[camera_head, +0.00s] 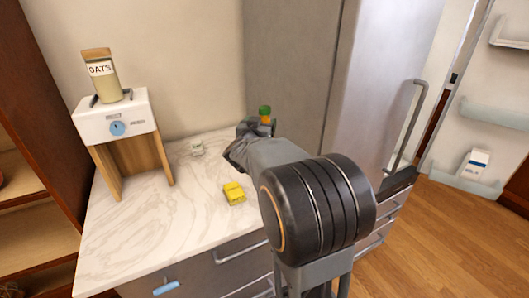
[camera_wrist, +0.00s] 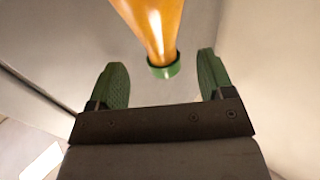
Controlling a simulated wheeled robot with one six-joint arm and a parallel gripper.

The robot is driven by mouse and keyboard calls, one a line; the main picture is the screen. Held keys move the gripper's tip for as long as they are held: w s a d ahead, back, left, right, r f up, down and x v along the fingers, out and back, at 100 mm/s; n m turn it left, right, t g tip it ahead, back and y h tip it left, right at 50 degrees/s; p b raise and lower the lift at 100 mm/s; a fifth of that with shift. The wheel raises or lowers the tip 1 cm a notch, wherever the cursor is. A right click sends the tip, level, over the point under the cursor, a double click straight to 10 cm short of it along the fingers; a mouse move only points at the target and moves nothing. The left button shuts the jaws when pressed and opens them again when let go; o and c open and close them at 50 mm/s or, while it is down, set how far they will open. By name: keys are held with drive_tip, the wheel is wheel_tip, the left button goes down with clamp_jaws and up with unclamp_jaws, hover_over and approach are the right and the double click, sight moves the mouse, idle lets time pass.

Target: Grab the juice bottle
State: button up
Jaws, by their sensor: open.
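The juice bottle (camera_head: 266,119) shows in the head view as a small patch of orange with a green cap, at the back of the counter next to the fridge. My gripper and arm hide most of it. In the wrist view the orange bottle (camera_wrist: 152,22) comes in from the top edge, its green cap (camera_wrist: 164,69) pointing towards my gripper. My gripper (camera_wrist: 160,76) is open, with one green finger pad on each side of the cap and a visible gap to both. In the head view my gripper (camera_head: 250,127) is partly hidden by my own arm.
The fridge side (camera_head: 285,60) rises close to my gripper. A white carton (camera_head: 475,163) is at right.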

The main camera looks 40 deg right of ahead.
sight(263, 119)
drive_tip(key=shift+p+x, duration=0.5)
drive_tip(key=shift+x, duration=2.1)
drive_tip(key=shift+c, duration=0.2)
clamp_jaws()
drive_tip(key=shift+r, duration=0.1)
